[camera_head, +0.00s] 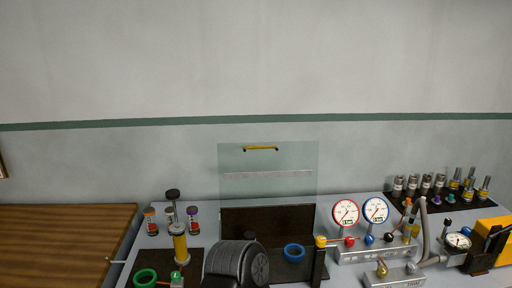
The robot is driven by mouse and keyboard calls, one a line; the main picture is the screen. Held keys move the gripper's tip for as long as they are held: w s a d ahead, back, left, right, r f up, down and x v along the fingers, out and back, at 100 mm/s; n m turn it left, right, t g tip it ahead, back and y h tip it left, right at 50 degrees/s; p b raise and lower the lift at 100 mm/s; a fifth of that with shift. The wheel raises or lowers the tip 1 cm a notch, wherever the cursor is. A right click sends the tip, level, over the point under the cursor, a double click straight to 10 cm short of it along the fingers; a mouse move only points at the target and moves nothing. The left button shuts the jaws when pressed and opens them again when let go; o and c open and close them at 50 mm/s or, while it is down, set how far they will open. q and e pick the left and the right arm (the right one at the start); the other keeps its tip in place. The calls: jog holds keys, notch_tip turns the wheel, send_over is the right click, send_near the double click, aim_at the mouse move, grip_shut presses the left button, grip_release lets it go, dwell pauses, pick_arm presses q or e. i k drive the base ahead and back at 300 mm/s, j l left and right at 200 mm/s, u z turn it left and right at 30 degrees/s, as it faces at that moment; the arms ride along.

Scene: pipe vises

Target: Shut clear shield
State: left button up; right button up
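The clear shield (268,185) stands upright and raised above the back of the bench, a see-through greenish sheet. A yellow handle (261,148) runs along its upper edge, and a pale strip (268,175) crosses its middle. Below it is a dark recess or panel (267,218), with a blue ring (294,252) in front. Neither of my grippers shows in the head view, and nothing is seen touching the shield or its handle.
A dark ribbed cylindrical body (237,262) sits in front of the shield. A yellow-and-black pump (178,235) and small bottles (151,220) stand left. A gauge manifold (375,248) and several fittings (425,185) stand right. A wooden table (60,240) is far left.

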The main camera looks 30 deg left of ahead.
aim_at(306, 172)
jog(key=j+z, duration=0.35)
jog(key=j, duration=1.2)
